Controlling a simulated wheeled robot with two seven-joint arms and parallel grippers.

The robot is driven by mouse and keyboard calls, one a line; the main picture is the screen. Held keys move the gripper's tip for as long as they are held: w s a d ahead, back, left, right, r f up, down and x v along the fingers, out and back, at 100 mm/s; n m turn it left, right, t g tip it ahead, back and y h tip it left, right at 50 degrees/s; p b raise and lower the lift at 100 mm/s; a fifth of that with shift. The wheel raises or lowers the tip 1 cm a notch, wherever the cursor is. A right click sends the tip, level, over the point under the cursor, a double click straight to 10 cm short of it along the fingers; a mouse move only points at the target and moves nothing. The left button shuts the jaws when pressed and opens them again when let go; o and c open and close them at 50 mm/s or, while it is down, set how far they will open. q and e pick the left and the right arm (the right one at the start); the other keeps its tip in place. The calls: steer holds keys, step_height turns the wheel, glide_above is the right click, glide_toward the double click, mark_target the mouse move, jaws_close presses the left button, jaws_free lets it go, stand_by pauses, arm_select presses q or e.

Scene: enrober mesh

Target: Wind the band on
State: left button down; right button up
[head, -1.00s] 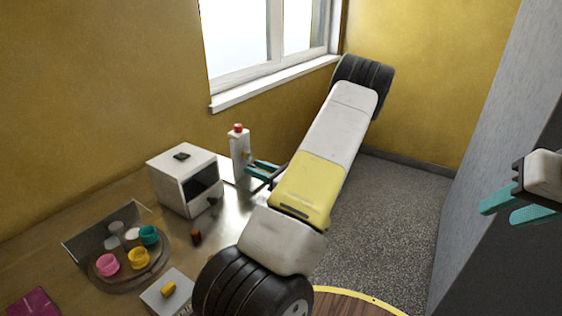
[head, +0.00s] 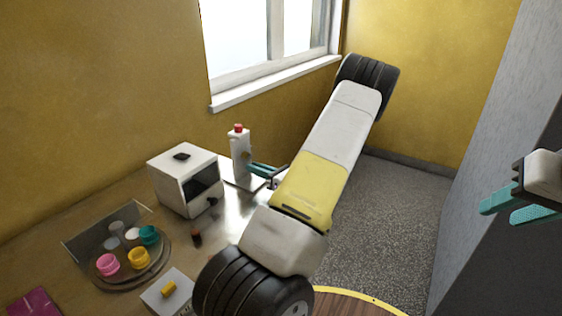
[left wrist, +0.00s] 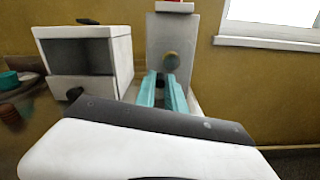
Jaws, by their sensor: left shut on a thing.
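A white upright post (head: 240,150) with a red top stands at the back of the table and also shows in the left wrist view (left wrist: 164,33). A round brass-coloured knob (left wrist: 172,61) sits on its front face. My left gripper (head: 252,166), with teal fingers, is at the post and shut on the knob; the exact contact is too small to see. In the left wrist view its fingers (left wrist: 162,80) point at the knob. My right gripper (head: 509,207) is open and empty at the far right, away from the table. I cannot make out a band.
A white box (head: 183,180) with a dark opening stands left of the post. A round tray (head: 130,283) with pink, yellow and teal cups is at the front left.

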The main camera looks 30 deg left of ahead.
mark_target(248, 153)
arm_select(q)
steer(key=m, duration=0.3)
steer(key=r+m, duration=0.1)
steer(key=m, duration=0.1)
steer(key=shift+s, duration=0.35)
steer(key=m, duration=0.3)
steer(key=r+m, duration=0.1)
steer(key=m, duration=0.2)
steer(key=shift+s+r, duration=0.1)
steer(key=shift+r, duration=0.1)
steer(key=m, duration=0.3)
steer(key=r+m, duration=0.1)
steer(key=m, duration=0.2)
steer(key=shift+w+r, duration=0.2)
steer(key=m, duration=0.3)
steer(key=w+m, duration=0.1)
steer(key=m, duration=0.1)
steer(key=shift+d+r, duration=0.1)
steer(key=shift+r, duration=0.25)
steer(key=c, duration=1.4)
jaws_free()
steer(key=d, duration=0.7)
steer(key=shift+s+d, duration=0.35)
steer(key=shift+s, duration=0.05)
